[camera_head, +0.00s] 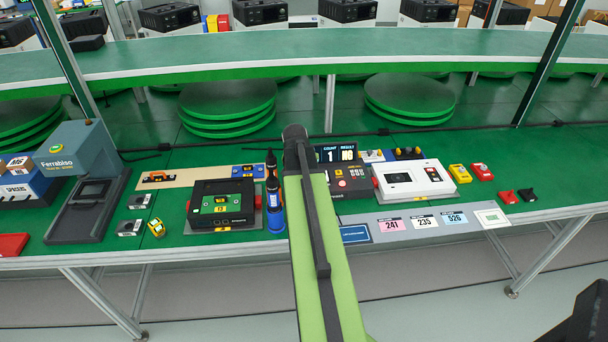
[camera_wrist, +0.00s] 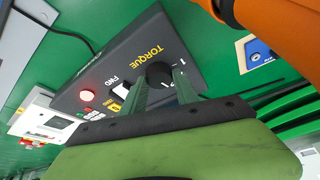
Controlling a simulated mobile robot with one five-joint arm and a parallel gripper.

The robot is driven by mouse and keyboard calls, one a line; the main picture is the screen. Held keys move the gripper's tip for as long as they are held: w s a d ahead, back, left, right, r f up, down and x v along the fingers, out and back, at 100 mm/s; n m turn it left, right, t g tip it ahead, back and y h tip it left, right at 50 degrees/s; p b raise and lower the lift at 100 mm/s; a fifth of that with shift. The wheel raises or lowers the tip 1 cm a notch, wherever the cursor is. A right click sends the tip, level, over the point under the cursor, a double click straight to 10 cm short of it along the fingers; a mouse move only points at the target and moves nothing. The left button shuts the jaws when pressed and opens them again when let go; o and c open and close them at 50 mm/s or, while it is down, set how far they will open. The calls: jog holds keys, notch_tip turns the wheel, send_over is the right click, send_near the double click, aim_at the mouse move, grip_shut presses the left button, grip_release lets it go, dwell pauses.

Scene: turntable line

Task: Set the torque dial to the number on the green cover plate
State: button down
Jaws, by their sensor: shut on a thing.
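The black torque dial (camera_wrist: 159,74) sits on a dark console (camera_wrist: 110,75) beside the yellow word TORQUE in the wrist view. My gripper (camera_wrist: 160,84) is shut on the dial, one green finger on each side. The fingers cover part of the dial and its scale, so I cannot tell its setting. A 1 shows beside the dial. In the head view, my arm hides the dial and gripper. The green cover plate (camera_head: 220,203) lies on a black unit (camera_head: 220,222) left of my arm. Its yellow markings are too small to read surely.
The console's display (camera_head: 335,154) shows COUNT 1 and RESULT NO. A white-topped box (camera_head: 415,178) stands to its right. Dark and blue bottles (camera_head: 275,208) stand close left of my arm. A grey strip (camera_head: 410,235) with number cards lies in front.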

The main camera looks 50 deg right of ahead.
jog(key=shift+w+m+g, duration=0.1)
jog(key=shift+m+g, duration=0.3)
jog(key=shift+m, duration=0.8)
jog(key=c, duration=0.9)
grip_release()
jog(key=shift+c, duration=0.2)
jog(key=shift+r, duration=0.1)
jog(key=p+v, duration=1.6)
jog(key=v, duration=0.1)
jog(key=shift+w+a, duration=0.15)
jog(key=shift+a, duration=0.25)
